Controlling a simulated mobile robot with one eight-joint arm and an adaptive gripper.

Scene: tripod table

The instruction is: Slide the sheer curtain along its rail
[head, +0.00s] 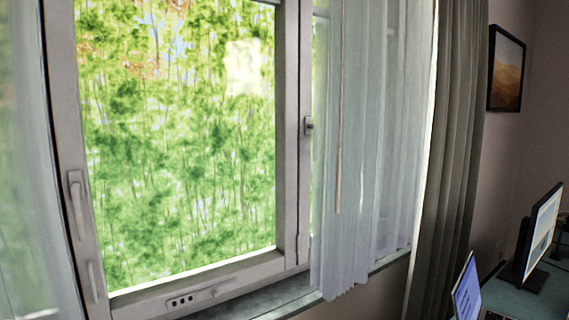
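A white sheer curtain (362,150) hangs in folds in the head view, over the right part of the window. Its lower hem hangs a little past the sill on the left side. A thin wand (339,170) hangs down in front of it. Another sheer panel (25,170) covers the far left edge of the view. The rail is above the picture and cannot be seen. My gripper is not in view.
The window frame (292,130) has a handle (75,203) on its left side. A sill (270,300) runs below. A heavy grey-brown drape (450,150) hangs right of the sheer. A monitor (541,235) and a laptop (467,292) stand at lower right. A picture (506,68) hangs on the wall.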

